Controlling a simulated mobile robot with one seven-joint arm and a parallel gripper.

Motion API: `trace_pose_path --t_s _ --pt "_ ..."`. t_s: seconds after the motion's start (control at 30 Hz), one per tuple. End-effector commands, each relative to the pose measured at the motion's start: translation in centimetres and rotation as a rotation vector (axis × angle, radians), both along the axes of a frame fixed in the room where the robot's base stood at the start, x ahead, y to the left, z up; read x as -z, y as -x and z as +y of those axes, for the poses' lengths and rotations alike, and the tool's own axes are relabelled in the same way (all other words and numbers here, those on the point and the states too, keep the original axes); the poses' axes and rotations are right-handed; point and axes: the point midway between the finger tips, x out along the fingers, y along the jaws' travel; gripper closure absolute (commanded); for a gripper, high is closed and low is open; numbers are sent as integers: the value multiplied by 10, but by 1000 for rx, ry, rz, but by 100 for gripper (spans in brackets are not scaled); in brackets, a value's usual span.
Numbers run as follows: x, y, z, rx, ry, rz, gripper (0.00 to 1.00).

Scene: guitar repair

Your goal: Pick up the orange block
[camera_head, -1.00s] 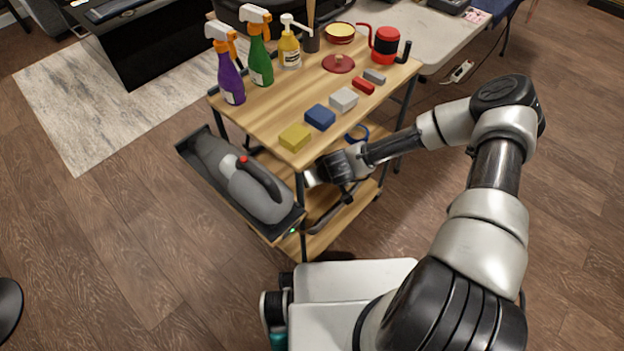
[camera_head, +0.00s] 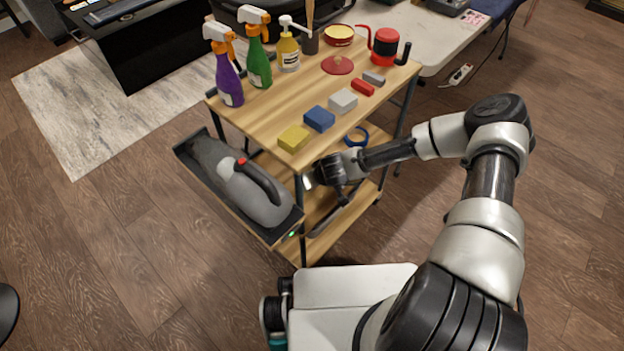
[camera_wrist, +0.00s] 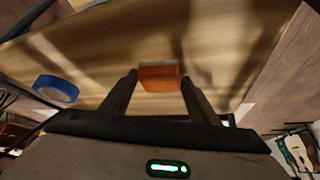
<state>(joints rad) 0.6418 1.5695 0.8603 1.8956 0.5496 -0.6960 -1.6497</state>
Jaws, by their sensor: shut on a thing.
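The orange block (camera_wrist: 159,78) is between the two fingertips of my gripper (camera_wrist: 159,86) in the wrist view. The fingers are shut on it, one on each side. In the head view my gripper (camera_head: 318,179) is at the cart's front corner, below the top board, by the lower shelves. The orange block is hidden there by the cart and my arm.
The cart's wooden top (camera_head: 270,109) holds a yellow block (camera_head: 293,139), a blue block (camera_head: 319,119), several bottles and a red kettle (camera_head: 385,46). A blue tape roll (camera_wrist: 56,89) lies on a lower shelf. A handheld vacuum (camera_head: 252,190) sits in a side tray.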

Motion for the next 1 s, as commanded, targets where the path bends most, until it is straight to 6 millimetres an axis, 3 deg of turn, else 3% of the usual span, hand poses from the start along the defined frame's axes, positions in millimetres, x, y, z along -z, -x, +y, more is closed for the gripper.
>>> trace_pose_path --t_s 0.23,0.7,1.0 --pt "-21 0 0 -5 4 -3 67" --pt "-17 111 -46 -2 1 2 67" --pt "-15 156 -65 0 0 1 67"
